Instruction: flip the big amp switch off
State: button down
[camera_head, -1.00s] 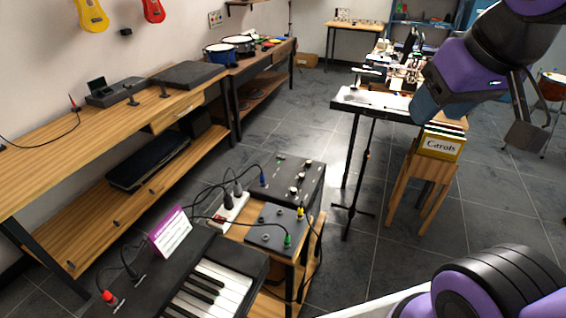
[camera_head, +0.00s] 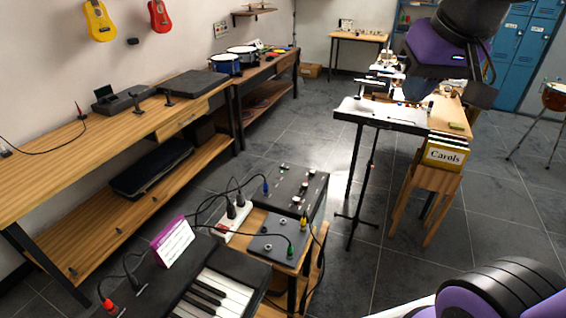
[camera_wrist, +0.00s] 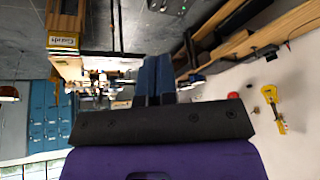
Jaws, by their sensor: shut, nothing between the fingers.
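A larger black box (camera_head: 289,187), which looks like the big amp, stands in the middle of the head view with several small knobs or switches on its top. Which of these is the power switch is too small to tell. A smaller black box (camera_head: 281,238) stands in front of it on a wooden stand. My gripper (camera_head: 482,96) is raised at the upper right of the head view, far from both boxes. In the wrist view its two blue fingers (camera_wrist: 155,80) lie side by side, shut and empty.
A keyboard (camera_head: 220,292) is in front of the boxes. A white power strip (camera_head: 235,215) with cables lies beside them. A music stand (camera_head: 380,116) and a stool with a Carols box (camera_head: 444,153) stand right. Grey floor is open between them.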

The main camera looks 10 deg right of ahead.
jog(key=w+m, duration=0.2)
jog(key=w, duration=1.4)
jog(key=m+g+h, duration=0.2)
jog(key=m, duration=0.2)
send_over(283, 165)
jog(key=s+a, duration=0.1)
jog(key=s, duration=0.3)
notch_tip(283, 165, down, 36)
jog(key=shift+w+a+f, duration=0.15)
jog(key=shift+w+f, duration=0.1)
jog(key=x, duration=1.3)
jog(key=shift+s+a+f, duration=0.15)
jog(key=shift+s+a, duration=0.15)
jog(key=shift+a, duration=0.05)
jog(key=shift+f, duration=0.4)
